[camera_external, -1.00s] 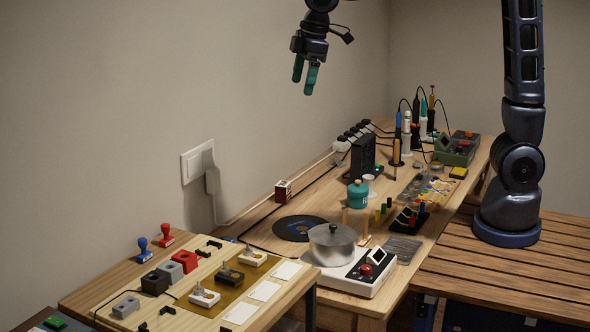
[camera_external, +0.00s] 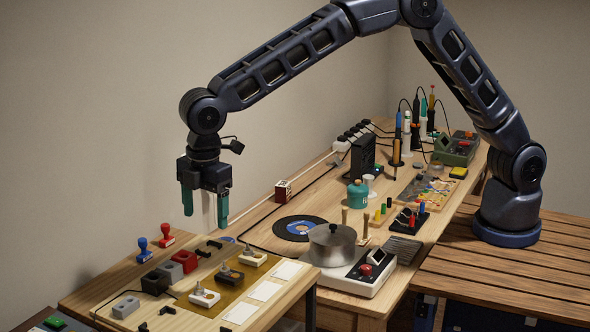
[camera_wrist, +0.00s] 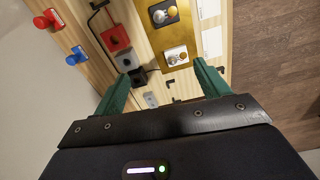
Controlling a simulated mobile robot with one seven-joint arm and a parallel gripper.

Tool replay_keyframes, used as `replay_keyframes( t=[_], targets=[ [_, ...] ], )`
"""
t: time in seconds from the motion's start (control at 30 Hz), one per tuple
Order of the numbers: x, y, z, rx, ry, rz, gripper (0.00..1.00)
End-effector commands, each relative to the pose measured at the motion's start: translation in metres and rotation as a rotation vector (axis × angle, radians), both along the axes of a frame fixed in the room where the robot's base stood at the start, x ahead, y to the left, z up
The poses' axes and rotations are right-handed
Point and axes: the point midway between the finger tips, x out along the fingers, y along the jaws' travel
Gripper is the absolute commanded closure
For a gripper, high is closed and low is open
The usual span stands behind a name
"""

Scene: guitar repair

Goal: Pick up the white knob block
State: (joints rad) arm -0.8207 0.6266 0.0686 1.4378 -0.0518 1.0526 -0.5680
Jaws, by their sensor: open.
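Two white blocks with knobs show in the external view. The nearer white knob block (camera_external: 204,297) sits at the front of the tan mat (camera_external: 233,300), and the farther white knob block (camera_external: 252,259) sits at its back. A black knob block (camera_external: 229,277) is between them. In the wrist view, one white knob block (camera_wrist: 177,55) lies ahead of the fingers, with the black one (camera_wrist: 163,13) beyond it. My gripper (camera_external: 204,210) is open and empty, pointing down above the left table, apart from the blocks. Its green fingers also show in the wrist view (camera_wrist: 162,80).
Left of the mat stand a red block (camera_external: 185,261), a grey block (camera_external: 170,271) and a black block (camera_external: 154,283). Blue (camera_external: 143,249) and red (camera_external: 166,235) stamps stand near the wall. White cards (camera_external: 265,290) lie on the right.

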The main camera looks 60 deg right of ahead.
Motion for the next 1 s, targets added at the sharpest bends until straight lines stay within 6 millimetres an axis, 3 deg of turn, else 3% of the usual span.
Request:
replay_keyframes(
  t=[0.1, 0.3, 0.47, 0.8, 1.0],
  targets=[
    [-0.011, 0.032, -0.027, -0.011, 0.011, 0.057, 0.25],
    [-0.020, 0.054, -0.046, -0.018, 0.019, 0.101, 0.25],
    [-0.021, 0.055, -0.056, -0.020, 0.021, 0.104, 0.25],
    [-0.021, 0.055, -0.099, -0.019, 0.020, 0.103, 0.25],
    [-0.021, 0.055, -0.111, -0.019, 0.020, 0.103, 0.25]
  ],
)
